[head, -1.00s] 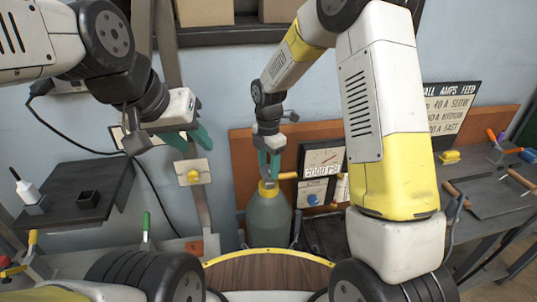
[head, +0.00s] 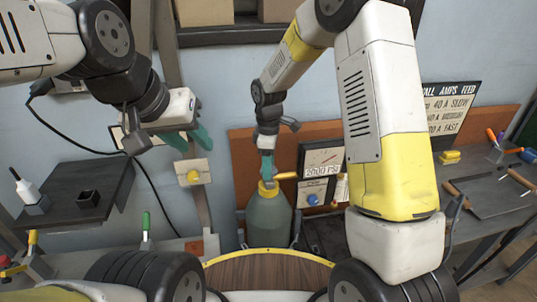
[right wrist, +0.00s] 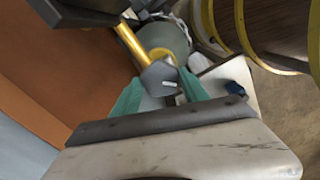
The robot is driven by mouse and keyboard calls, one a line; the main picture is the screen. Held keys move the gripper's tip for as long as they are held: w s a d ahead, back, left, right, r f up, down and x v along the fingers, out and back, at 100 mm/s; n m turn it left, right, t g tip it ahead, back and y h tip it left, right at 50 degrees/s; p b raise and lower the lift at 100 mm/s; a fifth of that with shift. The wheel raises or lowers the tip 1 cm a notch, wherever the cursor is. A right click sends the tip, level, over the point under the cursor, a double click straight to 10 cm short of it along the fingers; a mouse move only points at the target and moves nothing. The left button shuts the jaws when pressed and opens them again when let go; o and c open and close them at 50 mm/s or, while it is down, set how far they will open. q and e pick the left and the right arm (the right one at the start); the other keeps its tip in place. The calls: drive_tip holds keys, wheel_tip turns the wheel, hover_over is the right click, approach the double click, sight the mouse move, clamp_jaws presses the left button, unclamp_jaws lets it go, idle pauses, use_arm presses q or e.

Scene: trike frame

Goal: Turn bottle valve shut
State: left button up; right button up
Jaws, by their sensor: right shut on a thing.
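The grey-green bottle (head: 268,220) stands upright in front of the orange-brown board, with a yellow collar (head: 268,189) on top. My right gripper (head: 267,174) points down onto its top. In the right wrist view, a grey valve knob (right wrist: 160,76) with a white mark sits between the green fingers of my right gripper (right wrist: 160,92), which are shut on it. The bottle (right wrist: 163,36) shows beyond the knob, and a yellow pipe (right wrist: 131,44) runs beside it. My left gripper (head: 188,138) is open and empty in the air at upper left.
A yellow knob on a plate (head: 193,173) is below my left gripper. A dark shelf (head: 75,190) holds a white bottle (head: 27,190). A tool tray (head: 490,190) lies at right.

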drive_tip(key=m, duration=0.7)
drive_tip(key=shift+w, duration=0.1)
drive_tip(key=m, duration=0.6)
drive_tip(key=shift+r+m, duration=0.1)
drive_tip(key=shift+m, duration=0.2)
drive_tip(key=m, duration=1.3)
drive_tip(key=shift+m, duration=0.4)
drive_tip(key=o, duration=1.4)
drive_tip(key=shift+c, duration=0.2)
